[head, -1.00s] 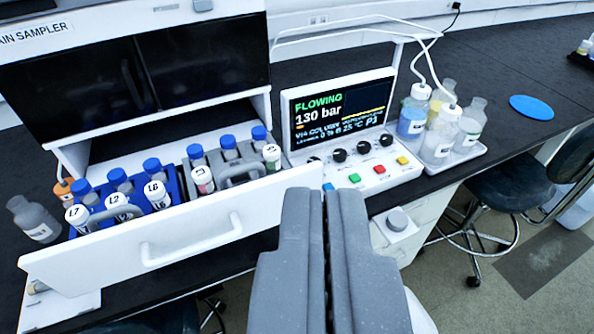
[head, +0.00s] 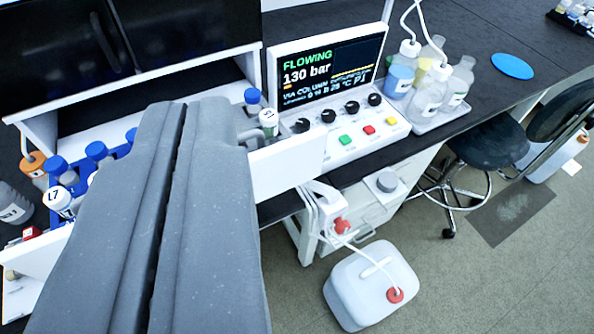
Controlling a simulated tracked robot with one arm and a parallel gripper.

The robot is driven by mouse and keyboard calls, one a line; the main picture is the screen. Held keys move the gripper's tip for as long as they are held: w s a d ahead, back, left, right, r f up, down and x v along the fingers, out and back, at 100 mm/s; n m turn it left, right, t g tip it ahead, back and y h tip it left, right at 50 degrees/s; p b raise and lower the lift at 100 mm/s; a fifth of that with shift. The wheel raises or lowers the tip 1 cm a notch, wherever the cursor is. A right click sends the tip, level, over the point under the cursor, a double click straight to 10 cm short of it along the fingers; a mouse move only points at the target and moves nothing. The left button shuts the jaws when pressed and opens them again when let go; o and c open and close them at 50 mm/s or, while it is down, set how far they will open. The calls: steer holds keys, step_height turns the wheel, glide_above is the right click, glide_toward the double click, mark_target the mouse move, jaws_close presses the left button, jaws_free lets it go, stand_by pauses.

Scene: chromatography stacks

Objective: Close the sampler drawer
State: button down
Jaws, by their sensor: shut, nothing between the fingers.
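The white sampler drawer (head: 290,163) is pulled out from the sampler (head: 200,72) at the left. Only its right front corner and a part at the far left show; the handle and middle of its front are hidden behind my gripper. My gripper (head: 172,108) is shut and empty, and its fingers cover the middle of the drawer. I cannot tell whether it touches the drawer. Blue-capped vials (head: 97,152) in a blue rack show left of the fingers, and another vial (head: 268,122) shows to their right.
A pump panel (head: 340,95) reading 130 bar stands right of the sampler. Several bottles (head: 430,82) sit in a tray beyond it. A white jug (head: 370,285) stands on the floor, with tubing to the bench. A stool (head: 490,150) is at the right.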

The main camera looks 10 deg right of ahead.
steer(key=w+f+m+g+p, duration=0.2)
steer(key=w+f+m+p, duration=0.1)
steer(key=w+p, duration=0.25)
steer(key=m+g+h+p, duration=0.3)
steer(key=m+g+p, duration=0.3)
steer(key=m+p, duration=0.5)
glide_toward(306, 172)
steer(key=s+x, duration=0.1)
steer(key=x, duration=0.3)
steer(key=shift+w+f+n+p, duration=0.3)
steer(key=shift+w+f+n, duration=0.1)
steer(key=shift+w, duration=0.45)
steer(key=shift+w+d, duration=0.1)
steer(key=shift+d, duration=0.05)
